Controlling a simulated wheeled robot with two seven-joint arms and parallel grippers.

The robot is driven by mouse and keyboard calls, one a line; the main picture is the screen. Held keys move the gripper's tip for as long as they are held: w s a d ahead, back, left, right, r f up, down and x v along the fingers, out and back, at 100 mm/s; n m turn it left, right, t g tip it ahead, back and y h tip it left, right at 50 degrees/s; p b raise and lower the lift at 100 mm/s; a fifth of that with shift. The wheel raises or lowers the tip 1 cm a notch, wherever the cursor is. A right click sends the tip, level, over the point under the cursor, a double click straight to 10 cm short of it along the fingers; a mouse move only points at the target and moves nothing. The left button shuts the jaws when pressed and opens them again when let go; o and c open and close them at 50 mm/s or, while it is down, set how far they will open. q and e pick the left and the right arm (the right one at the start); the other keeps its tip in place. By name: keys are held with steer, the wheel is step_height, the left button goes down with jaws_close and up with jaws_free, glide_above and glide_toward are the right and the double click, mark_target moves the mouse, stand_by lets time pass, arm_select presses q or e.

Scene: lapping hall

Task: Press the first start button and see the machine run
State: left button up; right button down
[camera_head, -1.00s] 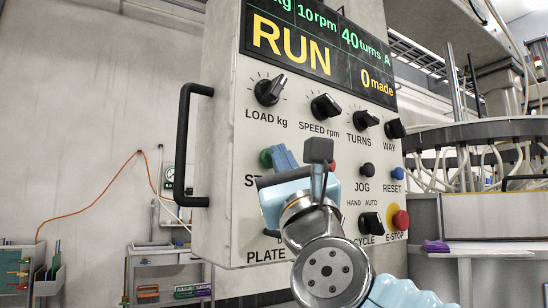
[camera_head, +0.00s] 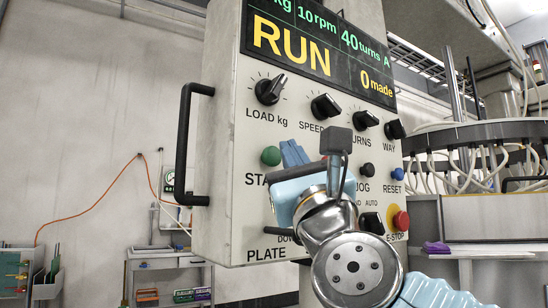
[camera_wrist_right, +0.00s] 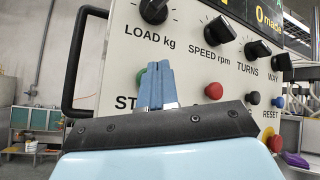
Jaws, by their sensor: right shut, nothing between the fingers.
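The control panel (camera_head: 258,120) has a display (camera_head: 300,45) that reads RUN, 10 rpm, 40 turns and 0 made. The green start button (camera_head: 270,156) is at the panel's left, its label partly covered by my gripper. In the wrist view the green button (camera_wrist_right: 139,77) is mostly hidden behind the fingers. The wrist view shows the closed fingers (camera_wrist_right: 155,86) pointing at the panel. A red button (camera_wrist_right: 213,90) is right of them. My left gripper is not in view.
A black handle (camera_head: 184,145) juts from the panel's left side. Black knobs, a blue reset button (camera_head: 397,174) and a red emergency stop (camera_head: 401,220) are on the panel. The machine with hoses (camera_head: 480,135) stands right. An orange cable (camera_head: 90,203) hangs on the wall.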

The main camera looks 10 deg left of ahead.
steer(key=s+d+b, duration=0.1)
steer(key=s+d, duration=0.2)
steer(key=shift+s, duration=0.2)
stand_by(1.1)
